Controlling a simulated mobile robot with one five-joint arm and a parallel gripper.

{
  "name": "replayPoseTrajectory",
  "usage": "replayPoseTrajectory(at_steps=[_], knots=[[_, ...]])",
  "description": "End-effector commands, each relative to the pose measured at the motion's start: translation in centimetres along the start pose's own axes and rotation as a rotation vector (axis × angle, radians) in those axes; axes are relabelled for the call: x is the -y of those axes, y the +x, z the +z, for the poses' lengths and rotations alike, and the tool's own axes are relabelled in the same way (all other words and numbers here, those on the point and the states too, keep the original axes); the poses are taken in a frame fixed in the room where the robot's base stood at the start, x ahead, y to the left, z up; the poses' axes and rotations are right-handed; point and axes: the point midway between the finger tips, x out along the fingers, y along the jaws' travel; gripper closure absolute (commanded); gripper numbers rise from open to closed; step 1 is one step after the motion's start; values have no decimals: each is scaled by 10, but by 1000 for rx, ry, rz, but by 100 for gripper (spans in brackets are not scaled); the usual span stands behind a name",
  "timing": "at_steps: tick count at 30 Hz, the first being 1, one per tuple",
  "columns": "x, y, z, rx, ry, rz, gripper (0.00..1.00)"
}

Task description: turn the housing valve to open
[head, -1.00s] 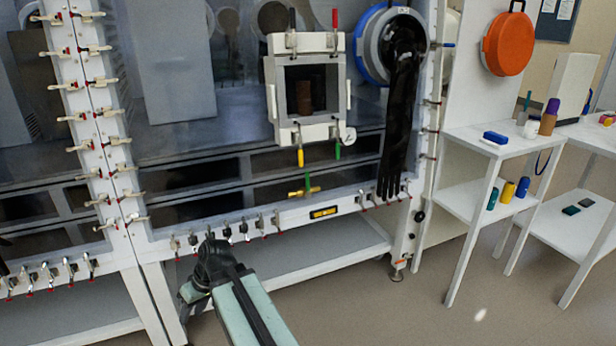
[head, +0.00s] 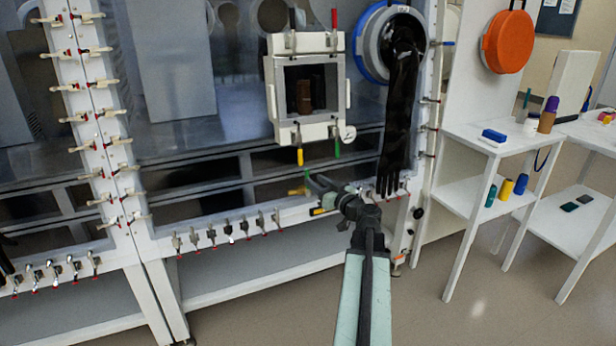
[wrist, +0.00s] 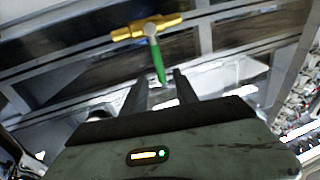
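A brass valve with a green lever (wrist: 158,62) is ahead of my gripper in the wrist view. Its brass body (wrist: 150,27) lies along a pipe line, and the lever sticks out across it, towards my fingers. In the head view the valve (head: 297,191) is below the box-shaped housing (head: 282,130), partly hidden by my gripper. My gripper (head: 312,186) is beside the valve, to its right.
The housing carries a yellow handle (head: 300,157) and a green handle (head: 337,148) underneath. A long black glove (head: 396,120) hangs to the right of my gripper. Several toggle clamps (head: 228,230) line the frame's lower edge. A white side table (head: 470,140) stands at right.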

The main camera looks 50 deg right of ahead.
Motion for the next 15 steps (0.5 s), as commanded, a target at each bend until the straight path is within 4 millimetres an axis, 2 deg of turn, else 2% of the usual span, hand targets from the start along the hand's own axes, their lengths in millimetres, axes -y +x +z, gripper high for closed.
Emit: replayPoseTrajectory(at_steps=[3, 7, 10, 15], knots=[[-1, 25, 0, 0, 0, -3, 65], [-1, 48, 0, 1, 1, -3, 65], [0, 56, 0, 1, 1, -2, 65], [0, 57, 0, 1, 1, -1, 65]])
